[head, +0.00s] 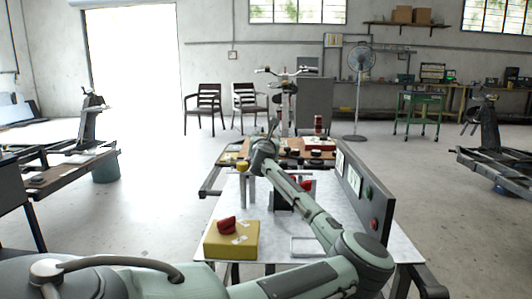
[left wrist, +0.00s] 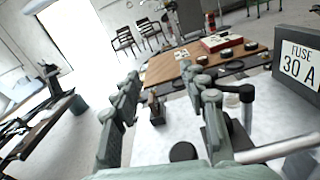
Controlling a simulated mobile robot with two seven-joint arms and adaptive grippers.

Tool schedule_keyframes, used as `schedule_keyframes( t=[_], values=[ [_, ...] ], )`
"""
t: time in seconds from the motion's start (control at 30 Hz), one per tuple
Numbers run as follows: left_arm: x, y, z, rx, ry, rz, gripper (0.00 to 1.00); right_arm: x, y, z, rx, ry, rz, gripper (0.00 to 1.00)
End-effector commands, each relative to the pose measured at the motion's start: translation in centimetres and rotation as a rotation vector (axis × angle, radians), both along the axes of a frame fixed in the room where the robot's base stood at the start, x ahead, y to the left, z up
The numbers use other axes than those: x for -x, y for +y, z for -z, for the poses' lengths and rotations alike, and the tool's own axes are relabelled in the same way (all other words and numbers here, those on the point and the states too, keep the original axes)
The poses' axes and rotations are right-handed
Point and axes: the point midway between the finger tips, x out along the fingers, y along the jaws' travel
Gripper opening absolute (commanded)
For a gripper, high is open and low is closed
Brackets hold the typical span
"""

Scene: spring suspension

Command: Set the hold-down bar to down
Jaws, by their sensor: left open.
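My left arm reaches across the white-topped bench (head: 213,215) in the head view. My left gripper (head: 268,143) is small and partly hidden by its own wrist there. In the left wrist view, its two fingers (left wrist: 160,76) are spread apart with nothing gripped between them. A pale metal bar (left wrist: 282,148) shows at the lower right of that view, beside a dark upright post (left wrist: 246,105). It may be the hold-down bar, apart from the fingertips; I cannot tell its setting. A dark clamp-like block with a red part (head: 305,184) stands behind my forearm in the head view, partly covered.
A yellow box (head: 231,246) with a red knob sits at the bench's front left. A dark panel (head: 362,190) edges the right side; its fuse label shows in the wrist view (left wrist: 300,62). Beyond is a wooden board (left wrist: 172,66) with small parts and a red box (left wrist: 222,41).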

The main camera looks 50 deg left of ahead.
Motion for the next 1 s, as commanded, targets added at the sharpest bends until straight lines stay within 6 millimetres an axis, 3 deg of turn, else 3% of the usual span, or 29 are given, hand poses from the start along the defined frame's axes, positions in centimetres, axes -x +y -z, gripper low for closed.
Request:
schedule_keyframes(
  t=[0.1, 0.27, 1.0],
  values=[
    [0.0, 0.0, -1.7, 0.001, -0.002, -0.001, 0.44, 0.0, 0.0, 0.0, 0.000, 0.000, 0.000, 0.34],
    [0.0, 0.0, -2.7, 0.002, 0.001, 0.000, 0.44, 0.0, 0.0, 0.0, 0.000, 0.000, 0.000, 0.34],
    [0.0, 0.0, -2.8, 0.001, 0.002, -0.001, 0.44, 0.0, 0.0, 0.0, 0.000, 0.000, 0.000, 0.34]
  ],
)
